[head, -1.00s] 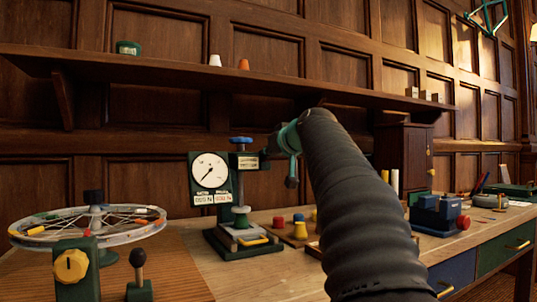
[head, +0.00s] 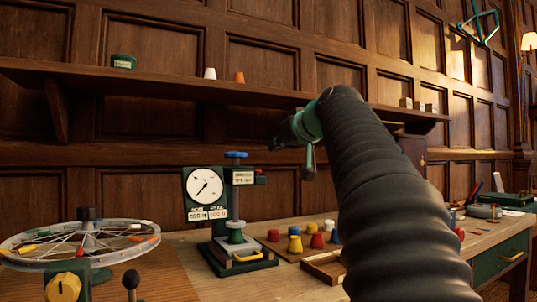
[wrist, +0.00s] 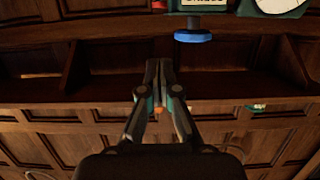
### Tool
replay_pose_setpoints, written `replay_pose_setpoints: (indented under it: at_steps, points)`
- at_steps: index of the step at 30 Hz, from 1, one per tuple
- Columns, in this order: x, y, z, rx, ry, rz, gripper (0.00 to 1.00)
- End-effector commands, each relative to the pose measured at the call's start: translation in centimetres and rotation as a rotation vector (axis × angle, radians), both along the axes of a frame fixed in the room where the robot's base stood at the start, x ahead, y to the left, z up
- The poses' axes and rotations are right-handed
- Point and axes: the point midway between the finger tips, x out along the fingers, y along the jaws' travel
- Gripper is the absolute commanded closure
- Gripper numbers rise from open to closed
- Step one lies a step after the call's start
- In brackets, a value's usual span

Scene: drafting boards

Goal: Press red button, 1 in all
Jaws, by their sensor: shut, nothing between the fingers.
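A red piece also shows at the top edge of the wrist view (wrist: 160,4), beside the press's label. My gripper shows in the wrist view (wrist: 158,68) with its fingers together and nothing between them. In the head view, the end of my arm is up and to the right of the press, apart from it, and the fingertips are hard to make out.
The press has a blue knob (head: 236,155) and a dial (head: 204,187). A spoked wheel (head: 80,240) stands at the left. Several coloured pegs, including a red one (head: 273,235), stand on the bench right of the press. A wall shelf (head: 170,82) runs behind.

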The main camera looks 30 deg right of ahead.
Motion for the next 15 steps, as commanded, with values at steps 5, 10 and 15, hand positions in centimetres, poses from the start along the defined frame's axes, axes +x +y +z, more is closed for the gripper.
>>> replay_pose_setpoints:
  at_steps: [5,10,15]
  points:
    - [-1.5,-0.1,0.4,0.001,-0.001,-0.001,1.0]
    - [-1.8,0.0,0.5,0.001,0.0,0.001,1.0]
    - [-1.8,0.0,0.5,0.001,0.0,0.001,1.0]
